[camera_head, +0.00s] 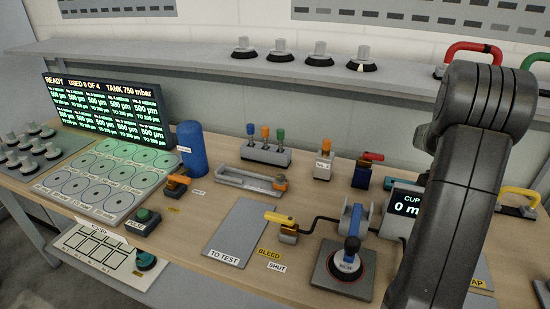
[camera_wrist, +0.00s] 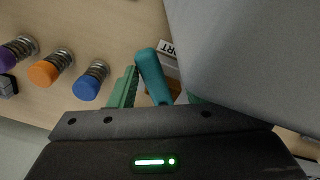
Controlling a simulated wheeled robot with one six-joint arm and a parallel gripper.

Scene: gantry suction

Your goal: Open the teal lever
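The teal lever (camera_wrist: 152,75) shows in the wrist view as a long rounded handle, tilted slightly, with a brownish base partly visible beside it. A white label ending in "ORT" (camera_wrist: 168,48) lies behind it. My gripper (camera_wrist: 160,95) is open, with one green finger left of the lever and the other mostly hidden to its right. The lever stands between the fingers, with a gap visible on the left; I cannot tell whether the right finger touches it. In the head view my arm covers the right side and my gripper is hidden.
In the wrist view, a large grey body (camera_wrist: 250,60) fills the upper right, close to the lever. Purple, orange and blue (camera_wrist: 88,84) knobs on springs stand to the left. In the head view, a yellow lever (camera_head: 281,218) and a joystick (camera_head: 350,255) stand on the bench.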

